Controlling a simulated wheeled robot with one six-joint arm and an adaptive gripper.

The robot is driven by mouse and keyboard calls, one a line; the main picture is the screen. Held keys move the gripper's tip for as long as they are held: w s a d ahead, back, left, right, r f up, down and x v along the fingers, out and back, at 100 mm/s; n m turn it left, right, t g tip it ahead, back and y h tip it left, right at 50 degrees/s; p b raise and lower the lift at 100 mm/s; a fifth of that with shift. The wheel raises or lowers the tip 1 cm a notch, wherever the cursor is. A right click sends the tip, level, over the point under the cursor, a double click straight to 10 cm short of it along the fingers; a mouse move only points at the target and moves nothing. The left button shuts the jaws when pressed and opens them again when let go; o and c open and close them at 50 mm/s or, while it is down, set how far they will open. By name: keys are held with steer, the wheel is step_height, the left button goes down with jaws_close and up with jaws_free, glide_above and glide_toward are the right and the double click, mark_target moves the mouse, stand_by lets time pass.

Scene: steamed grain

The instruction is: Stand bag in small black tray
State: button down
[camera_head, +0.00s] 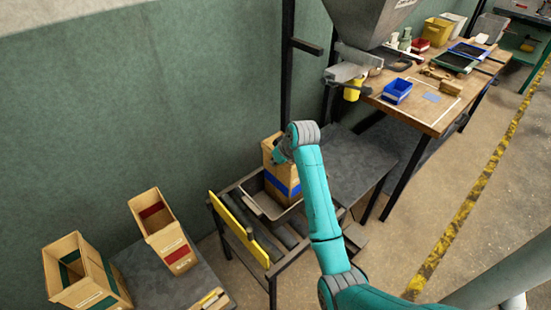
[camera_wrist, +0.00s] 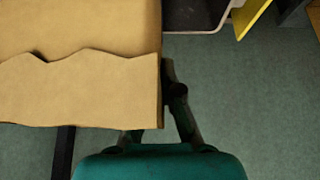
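A tan paper bag (camera_head: 284,193) with a blue band is upright at the small black tray (camera_head: 252,187), its lower part overlapping the tray's right part. I cannot tell whether its base touches the tray floor. My gripper (camera_head: 281,151) is at the bag's upper edge. In the wrist view the bag (camera_wrist: 80,90) fills the upper left, with a jagged top edge. One finger of my gripper (camera_wrist: 165,80) lies against the bag's right side; the other is hidden behind the paper. The fingers lean together on the bag's wall. A tray corner (camera_wrist: 198,28) shows at the top.
A yellow bar (camera_head: 240,230) runs along the stand left of the tray. Two open bags, red-banded (camera_head: 165,235) and green-banded (camera_head: 85,275), stand at lower left. A dark table (camera_head: 350,165) is right of the tray. A hopper (camera_head: 370,20) and wooden bench (camera_head: 430,105) are behind.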

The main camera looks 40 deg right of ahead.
steer(key=shift+w+r, duration=0.1)
steer(key=shift+r, duration=0.1)
steer(key=c, duration=1.8)
jaws_free()
steer(key=shift+f, duration=0.3)
steer(key=o, duration=0.5)
steer(key=shift+r, duration=0.1)
steer(key=v, duration=1.2)
steer(key=shift+s, duration=0.2)
